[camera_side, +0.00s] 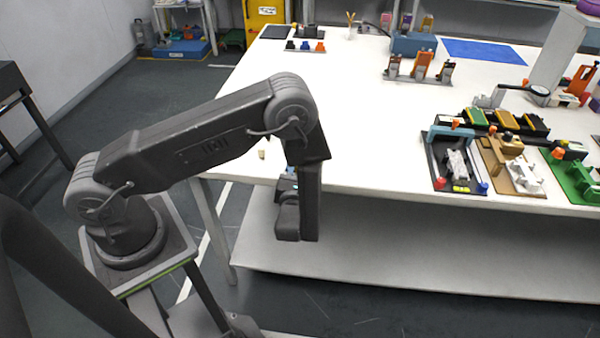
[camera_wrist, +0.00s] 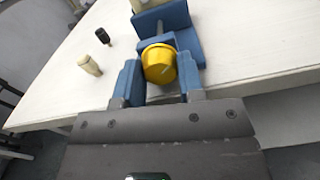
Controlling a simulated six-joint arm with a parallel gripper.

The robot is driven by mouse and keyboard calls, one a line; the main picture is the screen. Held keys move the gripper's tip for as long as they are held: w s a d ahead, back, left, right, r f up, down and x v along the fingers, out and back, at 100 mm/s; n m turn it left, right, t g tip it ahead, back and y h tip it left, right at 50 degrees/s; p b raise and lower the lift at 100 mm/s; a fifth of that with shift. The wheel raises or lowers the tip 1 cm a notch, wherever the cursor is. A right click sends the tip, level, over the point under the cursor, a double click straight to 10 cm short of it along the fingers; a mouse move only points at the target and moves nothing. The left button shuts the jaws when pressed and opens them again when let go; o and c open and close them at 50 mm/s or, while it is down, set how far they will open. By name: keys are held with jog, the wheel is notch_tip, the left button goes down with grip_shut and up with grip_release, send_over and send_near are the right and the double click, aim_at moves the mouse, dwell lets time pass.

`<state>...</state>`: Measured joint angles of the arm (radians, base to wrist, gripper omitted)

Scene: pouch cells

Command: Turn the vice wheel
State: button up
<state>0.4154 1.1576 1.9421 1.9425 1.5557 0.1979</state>
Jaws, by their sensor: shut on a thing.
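In the wrist view, the vice wheel (camera_wrist: 159,64) is a round yellow knob on the front of a blue vice (camera_wrist: 185,38) at the table edge. My gripper (camera_wrist: 159,78) has one blue finger on each side of the wheel and is shut on it. The vice's far end runs out of the top of the wrist view. In the side view, my forearm hides the wheel and most of the vice. A little blue (camera_side: 287,184) shows beside my wrist at the table's front edge.
A small beige peg (camera_wrist: 90,65) and a dark peg (camera_wrist: 103,36) stand on the white table (camera_wrist: 62,85) left of the vice. Trays of coloured fixtures (camera_side: 455,160) lie far to the right. The table's near middle (camera_side: 380,150) is clear.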

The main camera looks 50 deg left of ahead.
jog(key=shift+c, duration=0.7)
jog(key=shift+n, duration=2.2)
jog(key=o, duration=0.9)
jog(key=v, duration=1.4)
jog(key=shift+a, duration=0.1)
